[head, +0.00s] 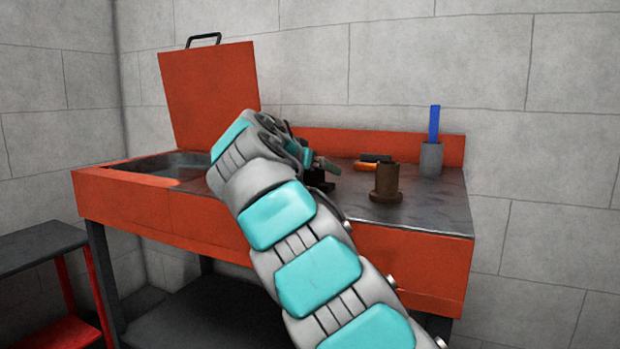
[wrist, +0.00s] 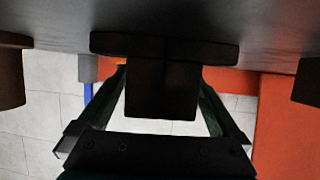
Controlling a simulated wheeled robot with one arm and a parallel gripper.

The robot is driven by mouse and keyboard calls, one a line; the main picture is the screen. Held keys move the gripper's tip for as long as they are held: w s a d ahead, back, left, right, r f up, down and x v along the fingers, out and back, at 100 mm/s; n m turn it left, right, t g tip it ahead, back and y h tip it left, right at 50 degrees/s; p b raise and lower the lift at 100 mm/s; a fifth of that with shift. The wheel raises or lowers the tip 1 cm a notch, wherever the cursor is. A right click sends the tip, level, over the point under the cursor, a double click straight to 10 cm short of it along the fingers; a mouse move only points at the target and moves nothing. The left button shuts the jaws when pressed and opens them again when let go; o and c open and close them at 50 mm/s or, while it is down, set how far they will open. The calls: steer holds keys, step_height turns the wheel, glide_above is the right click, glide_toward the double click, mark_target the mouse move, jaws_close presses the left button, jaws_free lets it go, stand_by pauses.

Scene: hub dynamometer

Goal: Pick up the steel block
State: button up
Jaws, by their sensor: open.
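A dark block (wrist: 160,92) on a wider flat base (wrist: 215,50) stands on the bench in the wrist view, which looks upside down. It is the likeliest steel block, but its dark shading hides the material. My gripper (wrist: 163,80) is open, with one finger on each side of the block; I cannot tell whether either finger touches it. In the head view my gripper (head: 322,166) is low over the middle of the bench, and my arm hides much of it. Only a dark part of what stands beneath it (head: 318,183) shows there.
A brown flanged cylinder (head: 387,183) stands just right of my gripper. Behind are an orange-and-black item (head: 368,164) and a grey cup (head: 431,160) with a blue bar (head: 434,124). The orange bench (head: 150,209) has a basin with a raised lid (head: 210,95) at left.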

jaws_close()
stand_by(0.8)
